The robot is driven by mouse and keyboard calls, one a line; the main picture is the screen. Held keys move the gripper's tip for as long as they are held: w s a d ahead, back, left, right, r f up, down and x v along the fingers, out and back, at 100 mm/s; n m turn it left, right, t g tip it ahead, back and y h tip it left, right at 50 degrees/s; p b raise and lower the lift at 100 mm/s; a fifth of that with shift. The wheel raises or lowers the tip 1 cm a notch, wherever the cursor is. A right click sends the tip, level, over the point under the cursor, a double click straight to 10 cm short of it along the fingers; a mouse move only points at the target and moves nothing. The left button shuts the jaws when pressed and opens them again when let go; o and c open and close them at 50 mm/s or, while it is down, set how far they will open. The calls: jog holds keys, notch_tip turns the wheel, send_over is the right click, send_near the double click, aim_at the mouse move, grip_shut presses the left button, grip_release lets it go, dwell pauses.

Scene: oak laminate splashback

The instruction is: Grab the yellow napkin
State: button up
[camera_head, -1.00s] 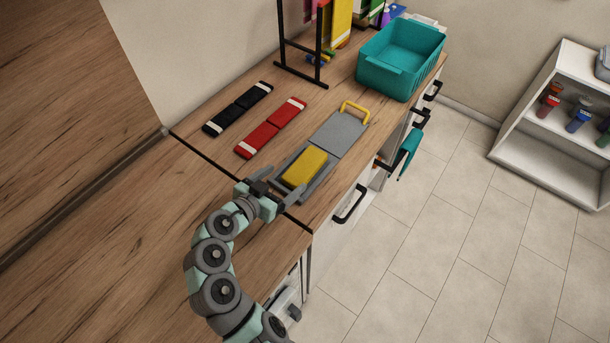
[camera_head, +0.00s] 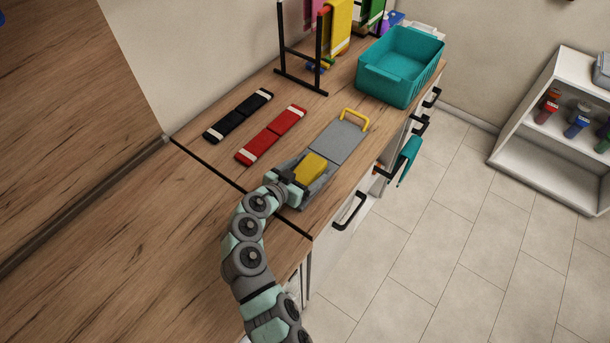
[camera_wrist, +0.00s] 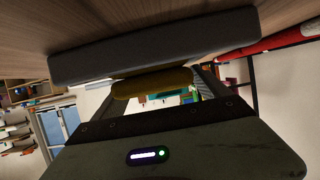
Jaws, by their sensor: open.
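A folded yellow napkin (camera_head: 311,166) lies on the near end of a flat grey board (camera_head: 338,143) with a yellow handle. My gripper (camera_head: 308,176) is at the near end of the napkin, open, with its fingers along the napkin's two sides. The gripper hides the near part of the napkin. In the wrist view, the napkin (camera_wrist: 152,83) shows as a yellow strip against the grey board (camera_wrist: 160,48), between the open fingers. I cannot tell whether the fingers touch it.
A red folded cloth (camera_head: 271,136) and a black one (camera_head: 238,116) lie left of the board. A black rack (camera_head: 283,50) with hanging cloths, one of them yellow (camera_head: 339,24), and a teal bin (camera_head: 392,84) stand behind. The counter's right edge is close to the board.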

jog(key=shift+c, duration=0.5)
jog(key=c, duration=1.4)
